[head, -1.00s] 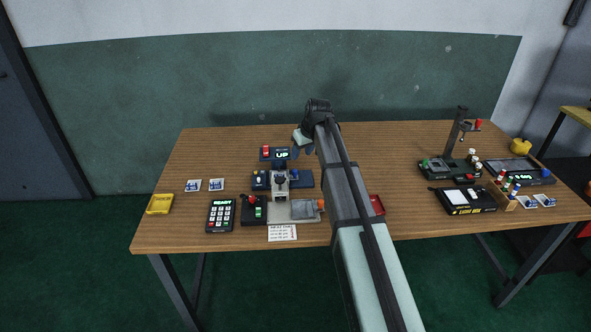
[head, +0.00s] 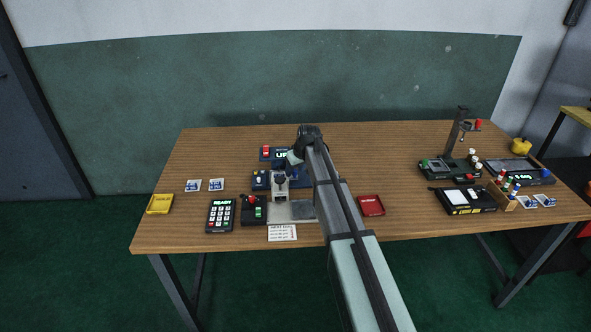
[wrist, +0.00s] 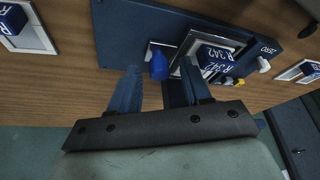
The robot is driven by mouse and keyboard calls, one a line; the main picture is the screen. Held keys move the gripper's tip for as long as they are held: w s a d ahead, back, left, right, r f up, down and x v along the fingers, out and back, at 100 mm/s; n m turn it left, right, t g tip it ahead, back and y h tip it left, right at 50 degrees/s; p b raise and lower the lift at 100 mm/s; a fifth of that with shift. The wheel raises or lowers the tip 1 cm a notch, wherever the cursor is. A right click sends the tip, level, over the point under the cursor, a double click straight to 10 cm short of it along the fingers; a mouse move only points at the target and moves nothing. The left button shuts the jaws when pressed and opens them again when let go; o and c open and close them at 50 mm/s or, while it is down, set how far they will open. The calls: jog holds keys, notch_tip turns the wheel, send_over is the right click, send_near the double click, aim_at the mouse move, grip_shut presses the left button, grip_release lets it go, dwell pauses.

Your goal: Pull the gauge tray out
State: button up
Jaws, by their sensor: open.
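The gauge stands left of centre on the table, with a dark blue base (head: 305,182) and a lit display reading "UP" (head: 281,155). In the wrist view the blue base (wrist: 140,30) carries a blue knob (wrist: 158,66) beside a metal-framed recess with blue blocks marked R 342 (wrist: 218,56). Which part is the gauge tray I cannot tell for certain; the knob looks like its handle. My gripper (wrist: 157,78) is open, its fingers on either side of the knob in the picture; contact cannot be told. In the head view my gripper (head: 293,158) is over the gauge's back right part.
A grey plate (head: 282,213) lies in front of the gauge, partly hidden by my arm. A keypad (head: 220,215) and a lever box (head: 252,211) stand left of it. A red tray (head: 371,205) lies to the right. The table's back left is clear.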

jog(key=shift+c, duration=0.2)
grip_shut()
dwell(0.4)
